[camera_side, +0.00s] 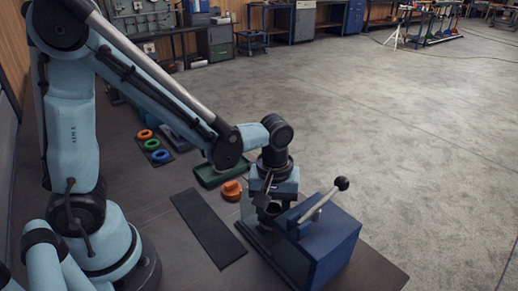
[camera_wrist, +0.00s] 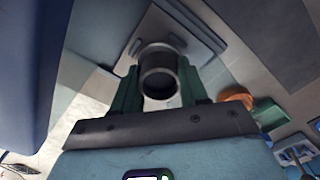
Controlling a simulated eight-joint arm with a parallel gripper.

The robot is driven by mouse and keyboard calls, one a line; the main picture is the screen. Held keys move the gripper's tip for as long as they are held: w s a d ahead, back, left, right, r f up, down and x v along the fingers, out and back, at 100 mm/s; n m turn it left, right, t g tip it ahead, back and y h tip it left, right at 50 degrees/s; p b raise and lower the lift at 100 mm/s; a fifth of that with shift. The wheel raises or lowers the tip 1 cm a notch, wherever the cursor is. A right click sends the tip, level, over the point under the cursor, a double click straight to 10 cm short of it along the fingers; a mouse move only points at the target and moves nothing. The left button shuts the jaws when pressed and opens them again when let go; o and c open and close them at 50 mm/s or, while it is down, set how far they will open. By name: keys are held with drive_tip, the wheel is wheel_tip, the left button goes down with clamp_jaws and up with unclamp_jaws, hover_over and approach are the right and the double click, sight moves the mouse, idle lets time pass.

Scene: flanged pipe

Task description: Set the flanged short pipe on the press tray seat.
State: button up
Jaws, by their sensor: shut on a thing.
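The flanged short pipe (camera_wrist: 158,84) is a dark grey hollow cylinder, seen end-on in the wrist view between the green fingers of my gripper (camera_wrist: 158,76). The fingers are shut on it from both sides. A pale square plate (camera_wrist: 203,38) lies just beyond the pipe; I cannot tell whether the pipe touches it. In the side view my gripper (camera_side: 266,199) points down, close to the left side of the blue press (camera_side: 325,245). The pipe and the tray seat are mostly hidden there by the gripper and the press.
The press lever with a black knob (camera_side: 341,183) rises right of my gripper. An orange part (camera_side: 232,190) and a green tray (camera_side: 210,177) stand left of it. A dark mat (camera_side: 208,229) lies bare. Coloured rings (camera_side: 151,144) sit farther back.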

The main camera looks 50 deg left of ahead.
sight(272, 207)
drive_tip(key=o, duration=1.6)
drive_tip(key=shift+a, duration=0.1)
drive_tip(key=shift+c, duration=0.3)
drive_tip(key=shift+o, duration=0.3)
drive_tip(key=shift+r, duration=3.5)
